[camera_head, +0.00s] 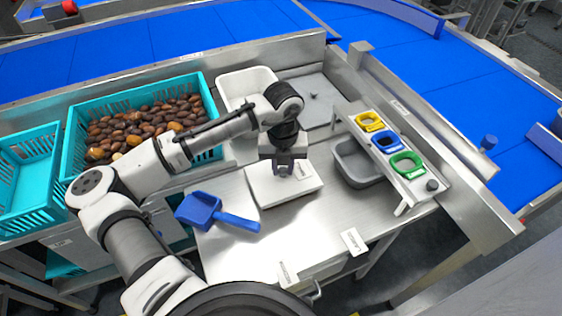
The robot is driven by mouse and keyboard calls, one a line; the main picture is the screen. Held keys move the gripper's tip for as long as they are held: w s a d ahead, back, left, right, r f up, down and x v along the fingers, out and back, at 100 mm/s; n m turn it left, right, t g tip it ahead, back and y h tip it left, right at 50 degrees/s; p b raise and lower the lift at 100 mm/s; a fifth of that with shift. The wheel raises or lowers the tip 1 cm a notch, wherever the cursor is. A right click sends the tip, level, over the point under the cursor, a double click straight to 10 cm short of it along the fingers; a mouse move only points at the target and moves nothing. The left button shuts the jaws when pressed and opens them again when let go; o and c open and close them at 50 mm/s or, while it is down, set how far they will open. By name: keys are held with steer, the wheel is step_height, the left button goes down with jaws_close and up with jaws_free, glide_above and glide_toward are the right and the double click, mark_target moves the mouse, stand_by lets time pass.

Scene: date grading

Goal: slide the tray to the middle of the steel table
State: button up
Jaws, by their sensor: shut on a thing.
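The white tray (268,193) is low and rectangular and lies flat on the steel table (300,232), left of the table's middle. My gripper (283,172) points down at the tray's far part and is shut on it. The jaws hide the spot where they grip, and the tray's inside is hard to make out.
A blue scoop (202,209) lies just left of the tray. A grey tub (352,172) and a rack (408,190) with yellow, blue and green rings stand to the right. A white bin (238,82) and a teal crate of dates (75,140) are behind.

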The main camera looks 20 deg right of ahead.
steer(key=shift+s+d+p, duration=0.15)
steer(key=shift+s+p, duration=0.25)
steer(key=shift+s, duration=3.8)
steer(key=shift+s, duration=0.15)
steer(key=o, duration=1.4)
steer(key=shift+o, duration=0.2)
steer(key=shift+r, duration=0.1)
step_height(320, 180, up, 8)
steer(key=p, duration=0.6)
